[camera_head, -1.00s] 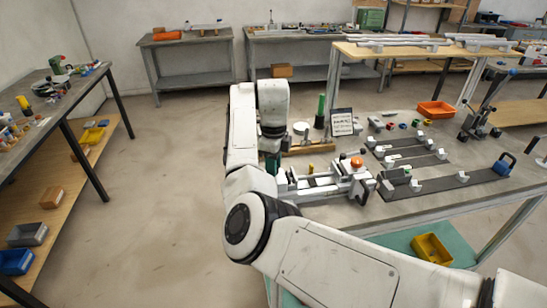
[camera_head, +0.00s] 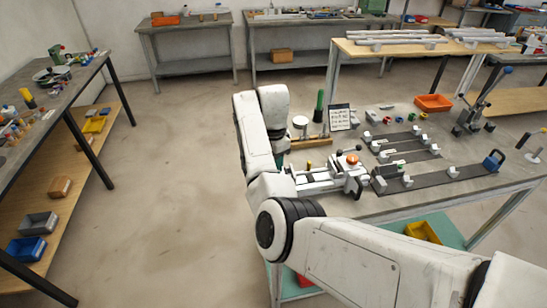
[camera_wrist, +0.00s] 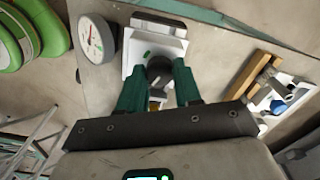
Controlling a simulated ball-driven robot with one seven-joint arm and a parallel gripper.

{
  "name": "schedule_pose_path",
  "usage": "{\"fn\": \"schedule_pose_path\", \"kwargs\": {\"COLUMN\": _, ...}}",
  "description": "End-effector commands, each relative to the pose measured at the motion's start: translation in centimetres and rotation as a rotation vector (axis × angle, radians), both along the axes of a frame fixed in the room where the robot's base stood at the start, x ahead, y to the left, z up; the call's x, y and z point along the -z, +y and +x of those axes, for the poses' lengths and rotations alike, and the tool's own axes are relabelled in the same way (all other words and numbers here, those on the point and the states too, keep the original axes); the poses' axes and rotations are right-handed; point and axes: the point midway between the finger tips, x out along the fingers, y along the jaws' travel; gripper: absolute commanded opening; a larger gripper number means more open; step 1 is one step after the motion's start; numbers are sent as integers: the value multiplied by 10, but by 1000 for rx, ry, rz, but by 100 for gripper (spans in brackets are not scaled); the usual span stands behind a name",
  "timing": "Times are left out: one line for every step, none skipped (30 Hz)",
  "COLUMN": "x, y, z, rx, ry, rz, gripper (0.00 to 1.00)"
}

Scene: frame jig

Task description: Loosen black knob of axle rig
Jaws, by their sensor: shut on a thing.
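In the wrist view, a dark round knob (camera_wrist: 159,66) with a pale mark sits at the middle of a white fixture (camera_wrist: 172,42) with a small green mark. My gripper (camera_wrist: 158,72) has two green fingers, one on each side of the knob, shut on it. A small yellowish part (camera_wrist: 156,104) shows below the knob between the fingers. In the head view, my arm hides the fingers and the knob. A pale rig with an orange knob (camera_head: 352,159) lies on the bench just right of my arm.
A round dial gauge (camera_wrist: 97,39) stands close left of my fingers, beside a green object (camera_wrist: 38,30). A wooden strip (camera_wrist: 250,75) lies to the right. In the head view, a green upright handle (camera_head: 319,106) and a white sign (camera_head: 340,117) stand behind the rig.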

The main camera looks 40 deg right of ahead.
Motion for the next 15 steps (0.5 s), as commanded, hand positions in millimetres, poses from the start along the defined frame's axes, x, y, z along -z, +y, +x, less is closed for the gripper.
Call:
{"fn": "schedule_pose_path", "kwargs": {"x": -3, "y": 0, "z": 1, "rx": -39, "ry": -2, "rz": 0, "gripper": 3}}
{"fn": "schedule_pose_path", "kwargs": {"x": -3, "y": 0, "z": 1, "rx": -61, "ry": -2, "rz": -1, "gripper": 3}}
{"fn": "schedule_pose_path", "kwargs": {"x": -3, "y": 0, "z": 1, "rx": -90, "ry": -2, "rz": -1, "gripper": 3}}
{"fn": "schedule_pose_path", "kwargs": {"x": -3, "y": 0, "z": 1, "rx": -110, "ry": -2, "rz": 0, "gripper": 3}}
{"fn": "schedule_pose_path", "kwargs": {"x": -3, "y": 0, "z": 1, "rx": -129, "ry": -2, "rz": 0, "gripper": 3}}
{"fn": "schedule_pose_path", "kwargs": {"x": -3, "y": 0, "z": 1, "rx": -152, "ry": -2, "rz": 0, "gripper": 3}}
{"fn": "schedule_pose_path", "kwargs": {"x": -3, "y": 0, "z": 1, "rx": -170, "ry": -2, "rz": 0, "gripper": 3}}
{"fn": "schedule_pose_path", "kwargs": {"x": -2, "y": 0, "z": 1, "rx": -185, "ry": -2, "rz": -1, "gripper": 3}}
{"fn": "schedule_pose_path", "kwargs": {"x": -2, "y": 0, "z": 1, "rx": -205, "ry": -2, "rz": -1, "gripper": 3}}
{"fn": "schedule_pose_path", "kwargs": {"x": -2, "y": 0, "z": 1, "rx": -218, "ry": -2, "rz": 0, "gripper": 3}}
{"fn": "schedule_pose_path", "kwargs": {"x": -2, "y": 0, "z": 1, "rx": -230, "ry": -2, "rz": 0, "gripper": 3}}
{"fn": "schedule_pose_path", "kwargs": {"x": -2, "y": 0, "z": 1, "rx": -245, "ry": -2, "rz": 0, "gripper": 3}}
{"fn": "schedule_pose_path", "kwargs": {"x": -2, "y": 1, "z": 1, "rx": -254, "ry": -2, "rz": 0, "gripper": 3}}
{"fn": "schedule_pose_path", "kwargs": {"x": -1, "y": 1, "z": 1, "rx": -262, "ry": -2, "rz": 0, "gripper": 3}}
{"fn": "schedule_pose_path", "kwargs": {"x": -1, "y": 1, "z": 1, "rx": -272, "ry": -2, "rz": 0, "gripper": 3}}
